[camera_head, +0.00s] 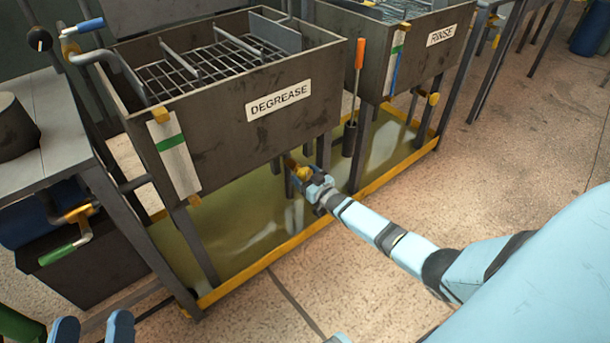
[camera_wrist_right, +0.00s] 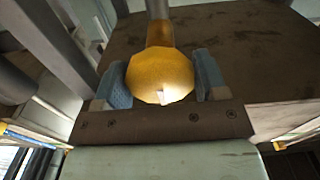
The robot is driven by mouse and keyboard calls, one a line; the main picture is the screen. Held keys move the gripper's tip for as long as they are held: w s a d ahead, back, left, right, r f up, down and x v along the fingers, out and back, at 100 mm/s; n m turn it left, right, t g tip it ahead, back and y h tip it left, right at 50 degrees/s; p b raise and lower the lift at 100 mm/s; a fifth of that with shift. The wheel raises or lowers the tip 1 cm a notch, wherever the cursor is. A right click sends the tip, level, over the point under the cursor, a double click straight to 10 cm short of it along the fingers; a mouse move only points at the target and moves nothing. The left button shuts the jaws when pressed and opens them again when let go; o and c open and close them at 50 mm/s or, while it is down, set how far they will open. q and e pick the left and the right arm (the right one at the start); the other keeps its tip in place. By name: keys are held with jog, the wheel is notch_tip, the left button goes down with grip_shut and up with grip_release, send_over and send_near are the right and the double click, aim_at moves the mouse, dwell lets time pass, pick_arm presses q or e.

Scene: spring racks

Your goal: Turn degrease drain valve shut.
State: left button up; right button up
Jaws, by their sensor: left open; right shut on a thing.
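The grey tank labelled DEGREASE (camera_head: 278,100) stands on legs over a yellow-edged tray of greenish liquid. A yellow valve handle (camera_head: 302,172) sits under its front right corner. My right gripper (camera_head: 312,180) reaches in from the right and is on this handle. In the right wrist view the rounded yellow handle (camera_wrist_right: 160,74) sits between the two blue fingers of the right gripper (camera_wrist_right: 163,85), which are shut on it. Its stem runs up away from the fingers. My left gripper (camera_head: 93,328) is open and empty at the bottom left edge, away from the tank.
A tank labelled RINSE (camera_head: 440,38) stands to the right, with its own yellow handle (camera_head: 434,99) below. An orange-handled tool (camera_head: 359,55) hangs between the tanks. A green-handled lever (camera_head: 60,254) and a blue-handled pipe (camera_head: 84,26) are at left. The floor (camera_head: 520,150) in front is clear.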

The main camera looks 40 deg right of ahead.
pick_arm(q)
jog(key=shift+a+f, duration=0.1)
jog(key=shift+f, duration=0.1)
pick_arm(e)
jog(key=shift+m, duration=0.4)
pick_arm(q)
jog(key=shift+r, duration=0.1)
pick_arm(e)
jog(key=o, duration=0.9)
pick_arm(q)
jog(key=shift+w+r, duration=0.15)
pick_arm(e)
jog(key=shift+o, duration=0.2)
jog(key=shift+s, duration=0.25)
pick_arm(q)
notch_tip(320, 180, down, 8)
jog(key=a+g+y+p, duration=0.3)
jog(key=p, duration=0.1)
jog(key=shift+s+g, duration=0.35)
jog(key=shift+g, duration=0.05)
pick_arm(e)
jog(key=s+d, duration=0.1)
jog(key=s, duration=1.2)
jog(key=shift+s, duration=0.15)
